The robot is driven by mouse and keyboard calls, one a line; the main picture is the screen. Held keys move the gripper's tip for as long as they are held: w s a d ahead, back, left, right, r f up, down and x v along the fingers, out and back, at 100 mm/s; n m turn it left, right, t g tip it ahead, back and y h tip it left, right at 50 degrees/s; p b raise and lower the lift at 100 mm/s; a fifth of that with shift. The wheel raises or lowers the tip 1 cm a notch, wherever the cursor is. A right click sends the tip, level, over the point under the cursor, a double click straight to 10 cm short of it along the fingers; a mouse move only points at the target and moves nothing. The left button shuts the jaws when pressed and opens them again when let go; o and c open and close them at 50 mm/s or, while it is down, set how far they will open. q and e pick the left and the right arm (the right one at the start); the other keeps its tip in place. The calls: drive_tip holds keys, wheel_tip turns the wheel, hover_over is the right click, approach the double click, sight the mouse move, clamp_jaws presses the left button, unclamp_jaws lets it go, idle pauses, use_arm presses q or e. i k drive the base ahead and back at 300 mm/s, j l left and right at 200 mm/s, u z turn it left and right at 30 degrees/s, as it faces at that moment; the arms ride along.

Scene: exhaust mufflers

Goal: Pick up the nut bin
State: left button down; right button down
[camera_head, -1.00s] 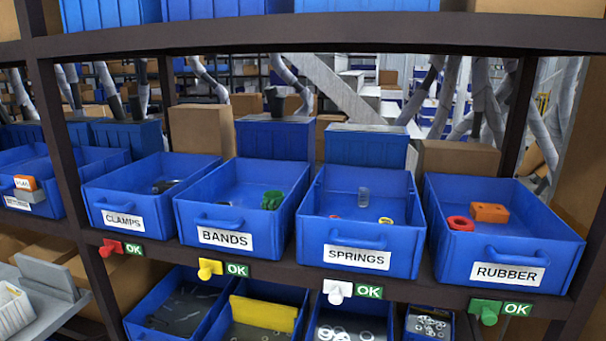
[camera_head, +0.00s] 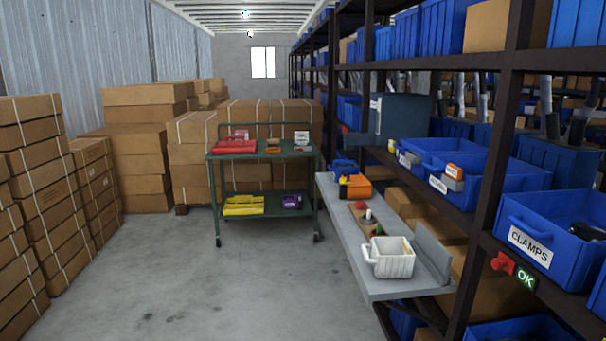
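No label that I can read says nuts, so I cannot tell which container is the nut bin. A small white bin (camera_head: 393,258) with a handle stands at the near end of a grey bench (camera_head: 352,240), with something yellowish inside. A blue bin labelled CLAMPS (camera_head: 565,238) sits on the shelf rack at the right. More blue bins (camera_head: 466,197) stand further along the same shelf, with labels too small to read. Neither of my grippers is in view.
A green cart (camera_head: 262,208) with red, yellow and purple items stands ahead. Stacked cardboard boxes (camera_head: 40,185) line the left side and back. An orange item (camera_head: 358,187) lies on the bench. The concrete floor (camera_head: 200,280) between boxes and bench is clear.

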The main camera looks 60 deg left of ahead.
sight(342, 171)
drive_tip(key=u, duration=1.65)
drive_tip(key=i+j, duration=0.25)
drive_tip(key=i, duration=0.3)
drive_tip(key=i+j+u, duration=0.1)
drive_tip(key=i+j, duration=0.15)
drive_tip(key=i, duration=0.25)
drive_tip(key=i+j, duration=0.2)
drive_tip(key=i, duration=0.35)
drive_tip(key=i+j+u, duration=0.1)
drive_tip(key=i+j, duration=0.15)
drive_tip(key=i, duration=0.3)
